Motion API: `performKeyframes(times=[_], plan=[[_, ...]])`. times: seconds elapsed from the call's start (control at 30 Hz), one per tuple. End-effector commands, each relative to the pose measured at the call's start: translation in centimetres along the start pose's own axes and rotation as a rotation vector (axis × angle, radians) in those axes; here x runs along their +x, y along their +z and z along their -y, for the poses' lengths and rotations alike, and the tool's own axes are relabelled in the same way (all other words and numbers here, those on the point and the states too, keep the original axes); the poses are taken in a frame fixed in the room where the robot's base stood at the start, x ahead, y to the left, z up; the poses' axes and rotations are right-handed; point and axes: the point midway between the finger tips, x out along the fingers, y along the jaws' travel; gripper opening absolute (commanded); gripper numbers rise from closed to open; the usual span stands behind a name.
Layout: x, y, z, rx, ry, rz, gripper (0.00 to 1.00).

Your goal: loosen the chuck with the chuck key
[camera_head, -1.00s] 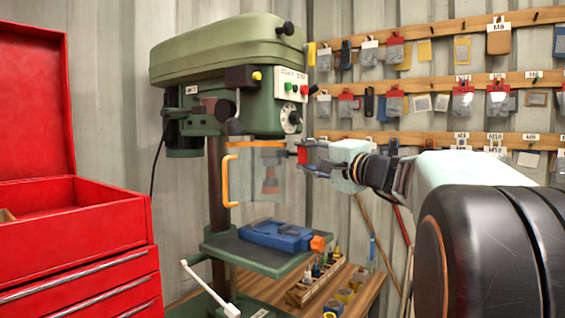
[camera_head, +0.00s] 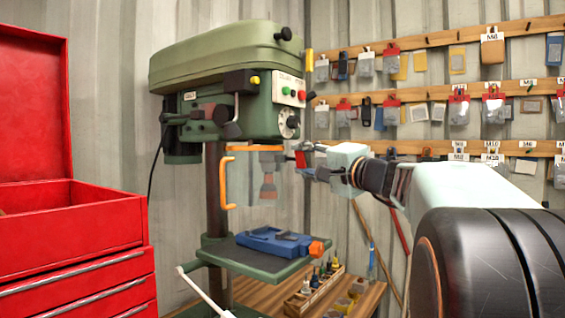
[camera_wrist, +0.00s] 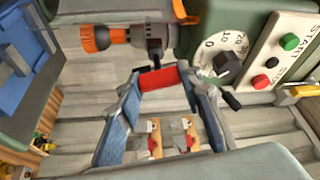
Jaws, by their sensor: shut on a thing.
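The green drill press (camera_head: 225,85) stands at the centre of the head view. Its grey chuck (camera_wrist: 155,38) shows in the wrist view, with an orange-red tool end (camera_wrist: 95,38) to its left. In the head view the chuck (camera_head: 268,170) is behind a clear guard with an orange frame (camera_head: 227,180). My gripper (camera_wrist: 164,84) is shut on the red handle of the chuck key (camera_wrist: 163,77). The key's dark shaft points at the chuck's side and seems to meet it; I cannot tell whether it is seated.
A blue vise (camera_head: 272,242) lies on the press table under the chuck. A dial (camera_wrist: 222,55) and start/stop buttons (camera_wrist: 272,62) are close to my right finger. An open red tool chest (camera_head: 75,225) stands at left. Pegboard rails with hanging bags fill the right wall.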

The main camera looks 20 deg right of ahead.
Motion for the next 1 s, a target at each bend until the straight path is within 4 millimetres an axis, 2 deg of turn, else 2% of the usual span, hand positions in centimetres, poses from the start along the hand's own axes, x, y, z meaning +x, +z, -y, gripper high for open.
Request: performKeyframes(times=[1.0], plan=[[-0.05,0.05,-0.22,-0.148,-0.062,-0.001,0.05]])
